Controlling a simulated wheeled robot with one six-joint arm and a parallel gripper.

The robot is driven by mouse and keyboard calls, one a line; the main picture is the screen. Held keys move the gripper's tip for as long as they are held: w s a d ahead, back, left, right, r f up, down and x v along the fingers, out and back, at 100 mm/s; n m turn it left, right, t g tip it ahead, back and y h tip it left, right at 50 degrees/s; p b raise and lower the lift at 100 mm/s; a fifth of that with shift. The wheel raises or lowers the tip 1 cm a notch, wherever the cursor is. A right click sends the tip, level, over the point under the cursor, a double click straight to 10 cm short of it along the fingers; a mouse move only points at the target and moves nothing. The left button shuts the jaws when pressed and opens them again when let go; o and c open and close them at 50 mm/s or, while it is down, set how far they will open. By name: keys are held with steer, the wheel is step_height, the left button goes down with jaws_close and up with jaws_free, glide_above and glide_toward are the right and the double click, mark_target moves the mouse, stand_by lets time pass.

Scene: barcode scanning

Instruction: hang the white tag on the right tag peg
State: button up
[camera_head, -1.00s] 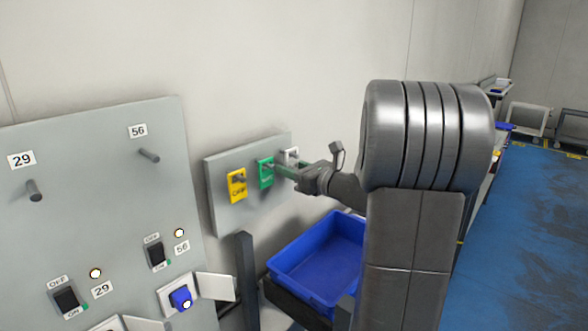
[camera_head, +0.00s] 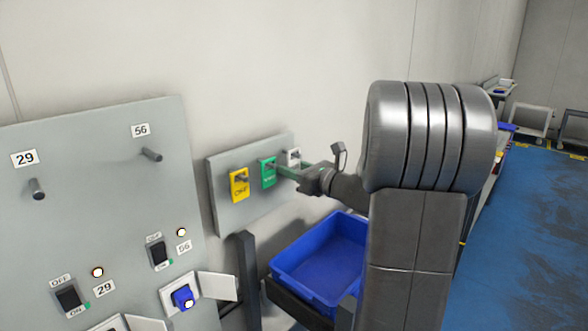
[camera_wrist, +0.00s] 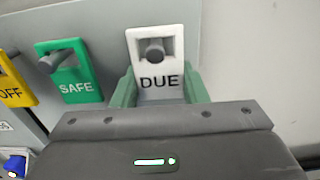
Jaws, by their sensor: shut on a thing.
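In the head view the tag (camera_head: 293,154) shows at the right end of a small grey board (camera_head: 232,211), partly hidden by my gripper (camera_head: 289,169). The green fingers of my gripper (camera_wrist: 160,90) are shut on the lower part of the tag, one at each side. On the large grey panel (camera_head: 90,220), a bare left peg (camera_head: 38,190) sits under the 29 label and a bare right peg (camera_head: 152,155) under the 56 label.
A green SAFE tag (camera_wrist: 74,78) and a yellow OFF tag (camera_wrist: 15,84) hang on pegs left of the white tag. A blue bin (camera_head: 320,263) stands below the board. The large panel has switches (camera_head: 159,253) and a blue fitting (camera_head: 182,297) low down.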

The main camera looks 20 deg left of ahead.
steer(key=o, duration=1.1)
steer(key=v, duration=1)
stand_by(0.5)
steer(key=x, duration=0.9)
steer(key=shift+d, duration=0.1)
stand_by(0.3)
